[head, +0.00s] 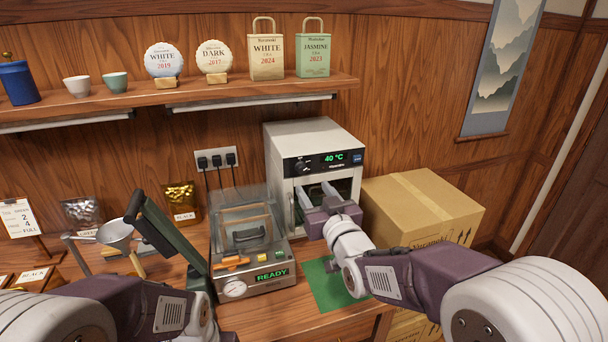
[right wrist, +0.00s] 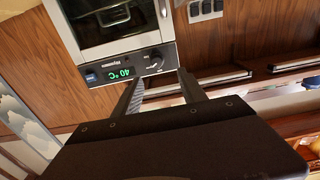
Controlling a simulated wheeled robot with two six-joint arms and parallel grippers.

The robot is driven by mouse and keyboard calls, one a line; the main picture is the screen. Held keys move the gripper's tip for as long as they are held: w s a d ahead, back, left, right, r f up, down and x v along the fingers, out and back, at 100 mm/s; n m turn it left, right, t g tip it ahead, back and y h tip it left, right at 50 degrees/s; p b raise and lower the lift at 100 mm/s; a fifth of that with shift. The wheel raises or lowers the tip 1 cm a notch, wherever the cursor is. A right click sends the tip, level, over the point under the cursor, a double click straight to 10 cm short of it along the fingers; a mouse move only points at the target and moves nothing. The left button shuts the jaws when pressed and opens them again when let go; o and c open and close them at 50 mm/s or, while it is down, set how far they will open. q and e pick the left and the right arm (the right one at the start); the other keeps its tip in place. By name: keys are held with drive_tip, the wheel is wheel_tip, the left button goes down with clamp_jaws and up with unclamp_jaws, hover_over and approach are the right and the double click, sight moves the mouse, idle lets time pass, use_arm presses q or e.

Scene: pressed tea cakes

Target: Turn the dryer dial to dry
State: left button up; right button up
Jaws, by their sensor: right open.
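The dryer (head: 280,150) is a white box with a dark control panel at the back of the counter. Its display (head: 334,158) reads 40 °C in green. The round black dial (head: 301,167) sits left of the display; it also shows in the right wrist view (right wrist: 157,58). Its pointer is too small to read. My right gripper (head: 316,187) is open and empty in front of the dryer, below the panel. In the right wrist view its fingertips (right wrist: 160,77) are spread to either side of the dial, seemingly short of it. My left gripper is out of view.
A sealing machine (head: 250,270) showing READY stands left of the dryer, with a dark green lever (head: 165,240) beside it. A cardboard box (head: 425,205) stands close on the right. A green mat (head: 325,290) lies in front. A shelf (head: 200,98) runs above.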

sight(303, 171)
drive_tip(key=p+x, duration=0.2)
drive_tip(key=x, duration=0.7)
drive_tip(key=shift+d+f, duration=0.2)
drive_tip(key=shift+w, duration=0.35)
clamp_jaws()
